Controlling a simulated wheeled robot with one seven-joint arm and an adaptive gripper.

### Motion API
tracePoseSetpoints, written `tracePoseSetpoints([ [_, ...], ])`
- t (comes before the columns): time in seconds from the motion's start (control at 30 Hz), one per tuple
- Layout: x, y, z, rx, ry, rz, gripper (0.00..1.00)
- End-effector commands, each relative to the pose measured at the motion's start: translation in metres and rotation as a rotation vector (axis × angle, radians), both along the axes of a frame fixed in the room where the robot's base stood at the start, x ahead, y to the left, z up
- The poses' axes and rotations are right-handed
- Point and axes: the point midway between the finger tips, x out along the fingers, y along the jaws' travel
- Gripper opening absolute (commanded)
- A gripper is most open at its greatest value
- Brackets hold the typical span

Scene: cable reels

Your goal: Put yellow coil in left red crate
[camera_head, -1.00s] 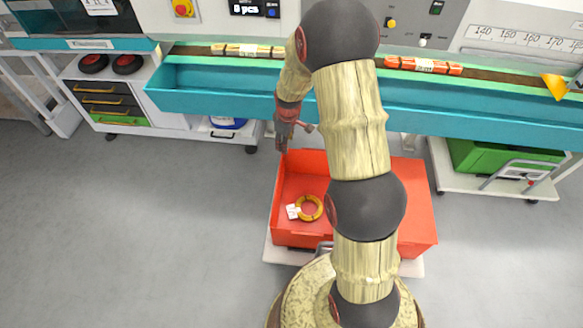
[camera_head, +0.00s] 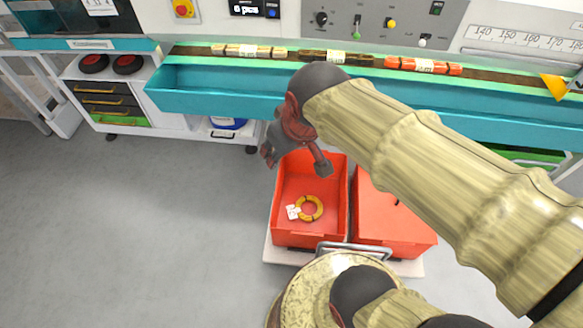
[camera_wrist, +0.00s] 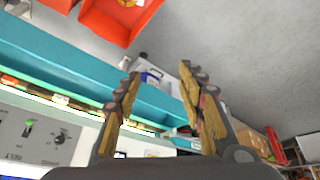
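The yellow coil (camera_head: 320,208) lies flat on the floor of the left red crate (camera_head: 278,236), with a white tag at its left side. Part of it also shows at the top edge of the wrist view (camera_wrist: 130,2). My gripper (camera_head: 296,163) is above the back part of this crate, apart from the coil. In the wrist view its two fingers (camera_wrist: 160,74) are spread with nothing between them.
A second red crate (camera_head: 425,235) stands to the right on the same cart; my arm partly covers it. A teal trough (camera_head: 205,92) runs behind. Yellowish (camera_head: 235,50), dark (camera_head: 320,55) and red (camera_head: 400,63) coils lie on the ledge above. Grey floor is clear at left.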

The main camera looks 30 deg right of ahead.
Motion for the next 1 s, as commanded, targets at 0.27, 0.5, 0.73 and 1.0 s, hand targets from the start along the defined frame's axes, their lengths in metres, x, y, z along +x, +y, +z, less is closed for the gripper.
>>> tracePoseSetpoints([
  [0.27, -0.056, 0.013, 0.009, 0.052, -0.045, -0.066, 0.4],
  [0.5, -0.061, 0.014, 0.008, 0.058, -0.048, -0.075, 0.4],
  [0.73, -0.061, 0.014, 0.015, 0.058, -0.048, -0.075, 0.4],
  [1.0, -0.061, 0.014, 0.037, 0.058, -0.048, -0.074, 0.4],
])
